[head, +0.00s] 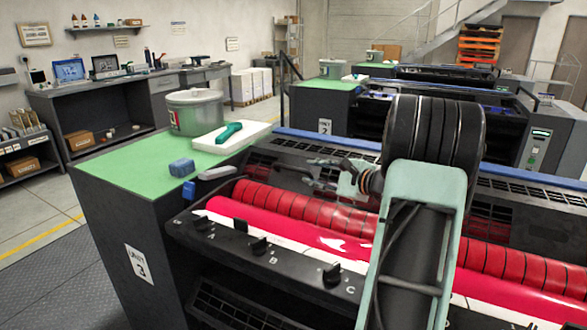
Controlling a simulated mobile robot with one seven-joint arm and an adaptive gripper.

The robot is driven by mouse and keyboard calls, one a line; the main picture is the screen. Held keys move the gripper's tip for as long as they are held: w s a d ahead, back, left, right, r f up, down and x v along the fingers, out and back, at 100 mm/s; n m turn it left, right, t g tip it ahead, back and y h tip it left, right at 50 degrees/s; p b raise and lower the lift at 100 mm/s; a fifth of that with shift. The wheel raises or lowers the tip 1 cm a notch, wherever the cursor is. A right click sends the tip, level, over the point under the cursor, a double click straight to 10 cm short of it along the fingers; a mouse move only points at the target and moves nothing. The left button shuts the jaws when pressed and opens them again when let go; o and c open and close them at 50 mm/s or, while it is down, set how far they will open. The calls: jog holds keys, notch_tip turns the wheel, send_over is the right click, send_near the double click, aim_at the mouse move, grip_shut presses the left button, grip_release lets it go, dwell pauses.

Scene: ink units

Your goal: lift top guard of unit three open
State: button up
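Unit three is the near press, with a "UNIT 3" label (140,263) on its dark side panel. A dark slatted cover (262,160), which looks like its top guard, lies behind the red rollers (285,198). A long blue bar (330,140) runs along the cover's far edge. The rollers are exposed in front. My gripper (312,172) is over the slatted cover, pointing left, with its dark fingers apart and nothing seen between them. I cannot tell whether it touches the cover. My arm hides the middle of the cover, bar and rollers.
A grey-green tub (195,112), a white tray (228,138) with a green-handled tool and a blue block (181,168) stand on the green top (125,165). Black knobs (258,246) line the front rail. Another press (325,127) stands behind. Floor is clear at left.

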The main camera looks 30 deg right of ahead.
aim_at(294, 169)
jog(key=x, duration=1)
jog(key=shift+w+a+f, duration=0.1)
jog(key=shift+w+a, duration=0.05)
jog(key=shift+w, duration=0.2)
jog(key=shift+c, duration=0.7)
grip_shut()
